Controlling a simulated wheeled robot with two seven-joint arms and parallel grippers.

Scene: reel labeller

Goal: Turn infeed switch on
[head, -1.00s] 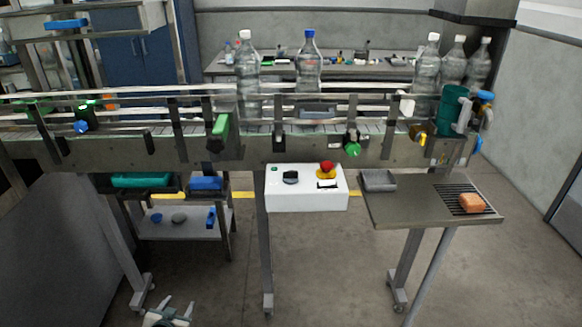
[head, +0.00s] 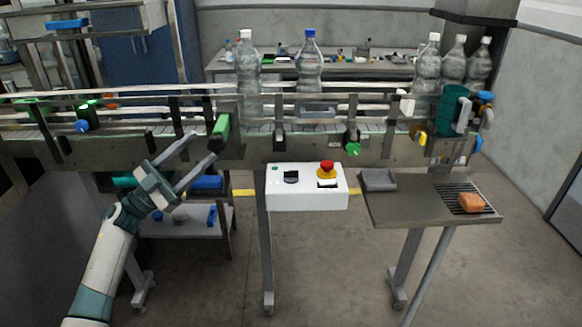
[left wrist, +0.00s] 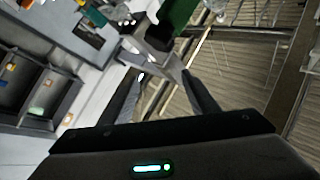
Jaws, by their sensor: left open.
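A white control box (head: 306,199) hangs at the front of the conveyor. On its top are a black switch knob (head: 291,177), a small green spot and a red button (head: 327,166) on a yellow base. I cannot read which of these is the infeed switch. My left gripper (head: 203,147) is open and empty, left of the box and in front of the conveyor, with its fingers pointing up and right near a green handle (head: 221,127). In the left wrist view its two fingers (left wrist: 163,74) are spread. My right gripper is not in view.
The conveyor (head: 310,146) runs across the view with clear bottles on it, including a blue-capped bottle (head: 309,68). Floor below the box is clear.

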